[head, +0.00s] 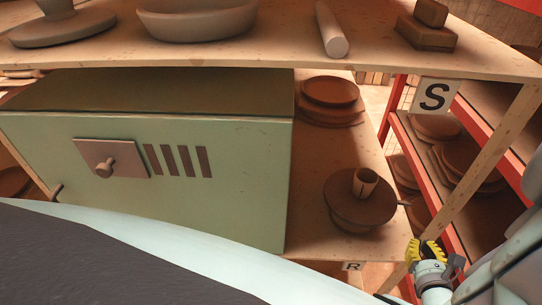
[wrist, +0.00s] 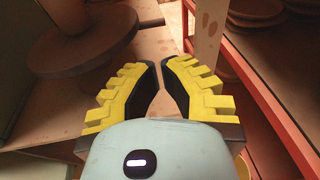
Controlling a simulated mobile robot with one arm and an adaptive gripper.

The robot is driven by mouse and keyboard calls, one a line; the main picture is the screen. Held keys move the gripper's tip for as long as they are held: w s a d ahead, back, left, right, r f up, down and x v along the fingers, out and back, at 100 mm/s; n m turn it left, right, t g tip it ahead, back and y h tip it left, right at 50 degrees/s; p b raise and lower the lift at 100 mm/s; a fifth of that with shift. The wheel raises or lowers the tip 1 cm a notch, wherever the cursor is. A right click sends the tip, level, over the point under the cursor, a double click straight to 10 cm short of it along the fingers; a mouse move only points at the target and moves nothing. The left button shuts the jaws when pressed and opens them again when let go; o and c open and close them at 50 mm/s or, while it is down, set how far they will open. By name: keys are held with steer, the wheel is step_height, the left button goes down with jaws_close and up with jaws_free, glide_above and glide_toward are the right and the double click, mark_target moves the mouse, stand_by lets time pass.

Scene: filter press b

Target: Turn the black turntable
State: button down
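A round turntable (head: 346,211), dark brown rather than black in these pictures, stands on the lower wooden shelf to the right of the green box. A small brown cup-like cylinder (head: 365,181) stands upright on it, and a short thin rod sticks out at its right edge. The turntable's disc also shows at the upper left of the wrist view (wrist: 80,45). My gripper (head: 428,246) is to the lower right of the turntable, apart from it. In the wrist view its yellow-padded fingers (wrist: 162,76) stand apart with nothing between them.
The green box (head: 230,190) fills the shelf's left. Stacked brown discs (head: 328,101) lie behind the turntable. A wooden post (head: 480,170) and a red rack (head: 432,165) with discs stand at the right. The upper shelf (head: 270,55) holds pottery. Bare shelf surrounds the turntable's front.

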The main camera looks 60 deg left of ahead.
steer(key=b+x, duration=0.2)
steer(key=x, duration=0.3)
steer(key=b+x, duration=0.2)
steer(key=x, duration=0.4)
steer(key=shift+s+a+f, duration=0.15)
steer(key=shift+a, duration=0.15)
steer(key=shift+b+x, duration=0.35)
steer(key=shift+x, duration=0.4)
steer(key=shift+a, duration=0.1)
